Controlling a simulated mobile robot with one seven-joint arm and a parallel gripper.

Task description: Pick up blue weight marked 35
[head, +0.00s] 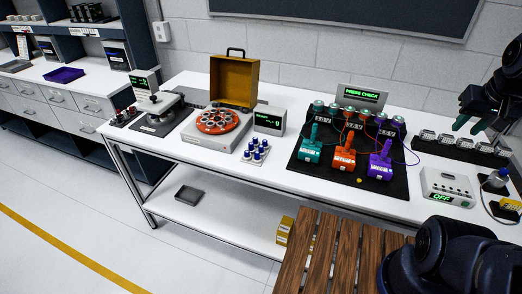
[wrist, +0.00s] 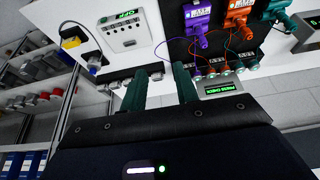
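Several small blue weights (head: 256,150) stand in rows on a white sheet or tray on the table, in front of a small display box. They are too small for me to read any number, so I cannot tell which is marked 35. My gripper (head: 469,125) is at the right end of the table, above a row of clear-topped holders and far from the blue weights. In the wrist view my gripper (wrist: 160,80) has its two green fingers apart with nothing between them. The blue weights are not seen in the wrist view.
An orange round carousel with an open yellow lid (head: 234,82) and a display box (head: 269,119) stand by the weights. Teal, orange and purple devices (head: 344,153) with wires lie on a black mat. A wooden slatted surface (head: 328,250) is in front.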

